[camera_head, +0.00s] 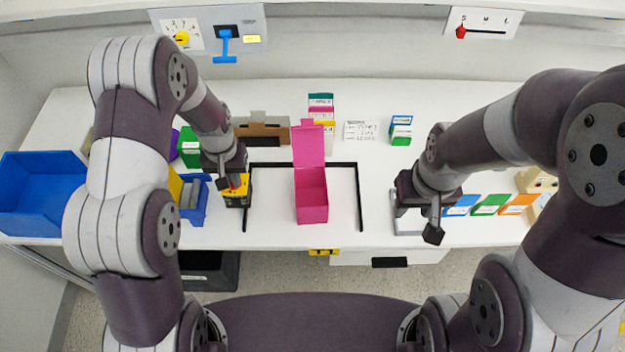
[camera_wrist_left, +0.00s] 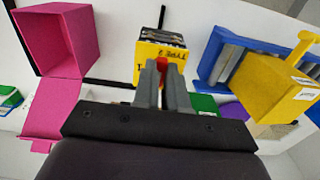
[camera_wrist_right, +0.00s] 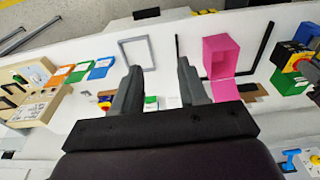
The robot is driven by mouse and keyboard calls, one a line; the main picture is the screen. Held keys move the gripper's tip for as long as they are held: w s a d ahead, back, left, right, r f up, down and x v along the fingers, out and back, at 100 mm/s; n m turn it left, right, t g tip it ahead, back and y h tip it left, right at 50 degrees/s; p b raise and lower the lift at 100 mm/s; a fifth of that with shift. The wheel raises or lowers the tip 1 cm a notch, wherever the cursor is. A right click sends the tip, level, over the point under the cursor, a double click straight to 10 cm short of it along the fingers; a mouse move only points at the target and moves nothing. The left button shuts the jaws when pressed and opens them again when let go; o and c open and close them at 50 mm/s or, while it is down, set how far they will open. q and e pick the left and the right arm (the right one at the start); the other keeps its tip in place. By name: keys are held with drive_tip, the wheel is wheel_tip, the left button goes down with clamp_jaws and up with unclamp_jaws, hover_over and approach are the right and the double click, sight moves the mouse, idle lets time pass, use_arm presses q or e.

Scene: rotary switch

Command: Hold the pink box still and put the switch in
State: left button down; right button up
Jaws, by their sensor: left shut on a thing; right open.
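The pink box (camera_head: 312,200) stands upright on the white table with its lid (camera_head: 308,145) raised at the back. It looks empty and also shows in the left wrist view (camera_wrist_left: 60,38) and right wrist view (camera_wrist_right: 220,55). The yellow and black switch (camera_head: 238,195) is left of the box, apart from it. My left gripper (camera_head: 232,182) is shut on the switch's red knob (camera_wrist_left: 162,66); I cannot tell whether the switch touches the table. My right gripper (camera_head: 433,222) is open and empty, right of the box and not touching it.
A black bracket-shaped outline (camera_head: 360,200) surrounds the box area. A blue bin (camera_head: 40,190) stands at far left, with a smaller blue tray (camera_head: 195,212) near the left gripper. Blue, green and orange cards (camera_head: 490,205) lie at right.

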sight(232, 185)
use_arm(q)
drive_tip(key=f+b, duration=0.4)
drive_tip(key=shift+s+a+f, duration=0.15)
drive_tip(key=shift+s+a, duration=0.1)
drive_tip(key=shift+r, duration=0.25)
drive_tip(key=shift+w+d+r, duration=0.1)
